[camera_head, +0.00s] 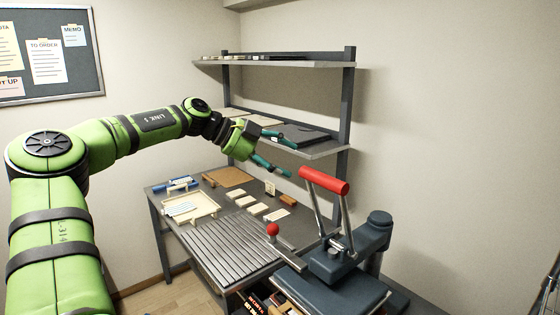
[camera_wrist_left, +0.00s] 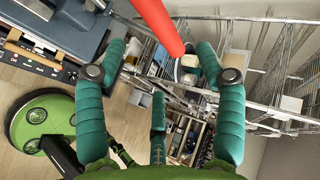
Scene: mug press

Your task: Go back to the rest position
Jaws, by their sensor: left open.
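My left gripper (camera_head: 286,155) reaches in from the left on its green arm. It is open and empty, in the air just up and left of the red handle (camera_head: 323,180) of the dark press (camera_head: 340,264). In the left wrist view, its teal fingers (camera_wrist_left: 161,47) are spread wide. The red handle (camera_wrist_left: 158,22) shows at the top, beyond and between the upper fingertips; no finger is closed around it. The press (camera_wrist_left: 70,25) also shows at the upper left there. My right gripper is not seen.
A grey workbench (camera_head: 195,256) stands under the gripper, holding a wooden tray (camera_head: 190,208), pale blocks (camera_head: 258,209) and a red-knobbed lever (camera_head: 272,230). A shelf rack (camera_head: 347,110) rises behind, close to my left wrist. Open air lies left of the bench.

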